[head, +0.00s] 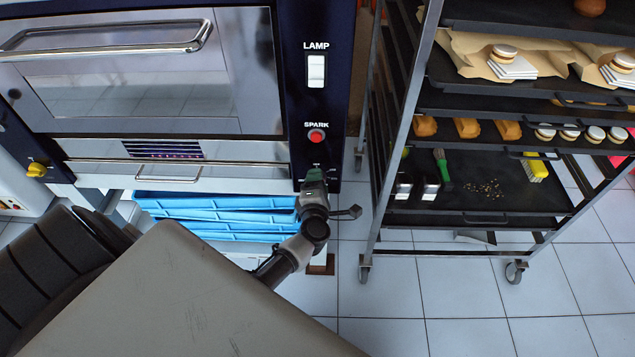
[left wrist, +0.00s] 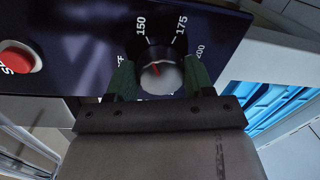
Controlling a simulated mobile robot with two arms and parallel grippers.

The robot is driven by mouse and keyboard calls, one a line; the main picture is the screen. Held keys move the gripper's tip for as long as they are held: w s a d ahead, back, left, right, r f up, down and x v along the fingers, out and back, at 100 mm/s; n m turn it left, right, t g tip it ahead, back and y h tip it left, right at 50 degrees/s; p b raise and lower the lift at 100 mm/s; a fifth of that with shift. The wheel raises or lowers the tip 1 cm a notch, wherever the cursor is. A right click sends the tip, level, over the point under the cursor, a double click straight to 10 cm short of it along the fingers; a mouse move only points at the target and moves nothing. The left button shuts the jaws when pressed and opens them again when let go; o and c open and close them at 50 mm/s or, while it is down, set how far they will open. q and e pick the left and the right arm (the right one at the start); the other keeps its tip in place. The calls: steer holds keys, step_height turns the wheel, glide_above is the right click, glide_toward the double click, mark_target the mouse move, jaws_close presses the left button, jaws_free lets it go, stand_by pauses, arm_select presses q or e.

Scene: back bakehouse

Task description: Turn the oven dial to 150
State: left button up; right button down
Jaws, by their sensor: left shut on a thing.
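The oven dial (left wrist: 160,78) shows in the left wrist view as a round pale knob on the dark panel. A short red mark on it points up and a little left, roughly toward the printed 150 (left wrist: 140,25); I cannot tell if it lines up exactly. The 175 and 200 labels follow to the right, and a partly covered OFF is at left. My left gripper (left wrist: 160,80) is shut on the dial, one green finger on each side. In the head view my left gripper (head: 314,176) is low on the oven panel and hides the dial. My right gripper is not in view.
Above the dial are the red SPARK button (head: 316,136) and the white LAMP switch (head: 316,71). Blue crates (head: 215,218) sit under the oven. A wheeled rack (head: 392,130) with loaded trays stands close at right. The tiled floor ahead of it is clear.

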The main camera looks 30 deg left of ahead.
arm_select(q)
steer(key=shift+d, duration=0.1)
steer(key=o, duration=0.9)
steer(key=v, duration=1)
steer(key=shift+s+d, duration=0.15)
steer(key=shift+s, duration=0.2)
